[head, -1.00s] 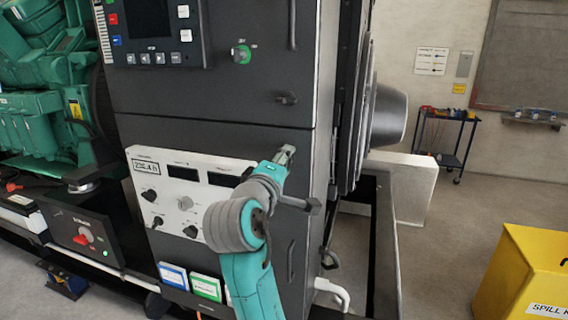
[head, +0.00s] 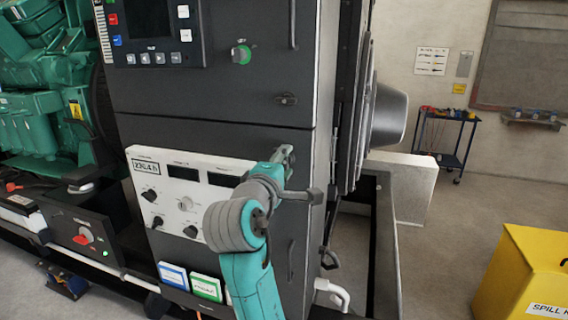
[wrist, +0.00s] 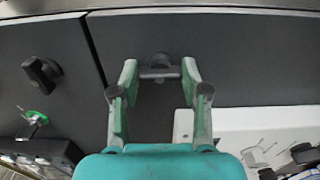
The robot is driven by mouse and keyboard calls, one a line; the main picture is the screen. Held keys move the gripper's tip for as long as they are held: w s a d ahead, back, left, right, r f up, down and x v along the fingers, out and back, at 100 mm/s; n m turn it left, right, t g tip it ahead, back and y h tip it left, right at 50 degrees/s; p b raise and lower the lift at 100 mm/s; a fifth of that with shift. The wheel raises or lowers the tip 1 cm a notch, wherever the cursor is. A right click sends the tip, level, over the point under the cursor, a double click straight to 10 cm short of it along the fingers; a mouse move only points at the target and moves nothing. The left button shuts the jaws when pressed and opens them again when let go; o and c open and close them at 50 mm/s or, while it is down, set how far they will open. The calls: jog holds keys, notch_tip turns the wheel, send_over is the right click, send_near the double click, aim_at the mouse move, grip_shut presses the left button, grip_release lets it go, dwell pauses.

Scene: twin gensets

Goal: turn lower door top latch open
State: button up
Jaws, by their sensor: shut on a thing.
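The lower door (head: 300,222) is a dark panel on the genset cabinet, below a horizontal seam. Its top latch (wrist: 160,73) is a small dark handle on a round boss near the door's upper edge. In the wrist view, the latch handle lies crosswise between my two fingertips, which touch its ends. My gripper (wrist: 160,70) is shut on the latch; it also shows in the head view (head: 284,155), at the door's upper right. There my fingers and wrist mostly hide the latch. The door looks flush with the cabinet.
Above the seam is the upper door's latch (head: 286,99), also seen as a black handle in the wrist view (wrist: 42,72). A white control panel (head: 178,175) with knobs lies left of my arm. A yellow spill bin (head: 525,275) stands right, with open floor before it.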

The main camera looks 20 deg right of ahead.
jog(key=o, duration=1.1)
jog(key=shift+o, duration=0.2)
jog(key=v, duration=1.2)
jog(key=shift+f, duration=0.1)
